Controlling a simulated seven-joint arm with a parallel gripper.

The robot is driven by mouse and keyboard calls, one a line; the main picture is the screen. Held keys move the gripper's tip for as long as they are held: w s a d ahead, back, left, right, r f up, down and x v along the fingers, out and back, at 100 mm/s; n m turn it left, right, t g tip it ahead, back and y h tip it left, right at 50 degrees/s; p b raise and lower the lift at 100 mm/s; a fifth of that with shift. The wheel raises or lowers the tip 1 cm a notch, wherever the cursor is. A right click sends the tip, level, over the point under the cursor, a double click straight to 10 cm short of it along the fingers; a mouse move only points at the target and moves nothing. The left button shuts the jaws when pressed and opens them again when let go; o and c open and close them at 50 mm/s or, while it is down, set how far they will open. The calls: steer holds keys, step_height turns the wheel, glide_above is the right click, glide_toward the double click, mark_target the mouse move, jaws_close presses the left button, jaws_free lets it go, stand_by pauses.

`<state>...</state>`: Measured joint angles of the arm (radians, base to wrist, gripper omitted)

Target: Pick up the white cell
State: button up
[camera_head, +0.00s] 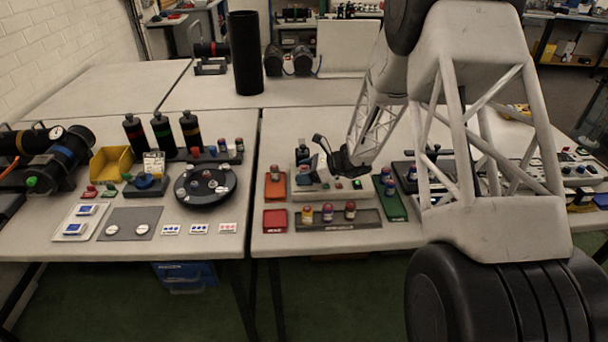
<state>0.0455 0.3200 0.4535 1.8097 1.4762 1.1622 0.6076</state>
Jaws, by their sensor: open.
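My gripper (326,154), dark and small in this view, is open above the middle of the right-hand table, over a pale device (318,190) with a green button. No object shows between its fingers. Several small cells with coloured caps or bands stand nearby. One stands on an orange tray (275,190) left of the device. Others stand by a green tray (392,206) on the right. At this size I cannot tell which is the white cell.
A red tray (275,220) lies at the front. On the left table are a round black carousel (206,186) with small cells, several dark bottles (162,132) and a yellow bin (111,164). A tall black cylinder (245,55) stands behind. My arm hides much of the right side.

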mark_target(304, 167)
steer(key=c, duration=1.1)
steer(key=shift+r, duration=0.1)
steer(key=shift+r, duration=0.8)
step_height(304, 167, up, 2)
steer(key=s+d+r, duration=0.1)
steer(key=s+d, duration=0.1)
steer(key=s, duration=1.3)
steer(key=shift+s+d, duration=0.25)
steer(key=shift+s, duration=0.15)
steer(key=shift+r, duration=0.1)
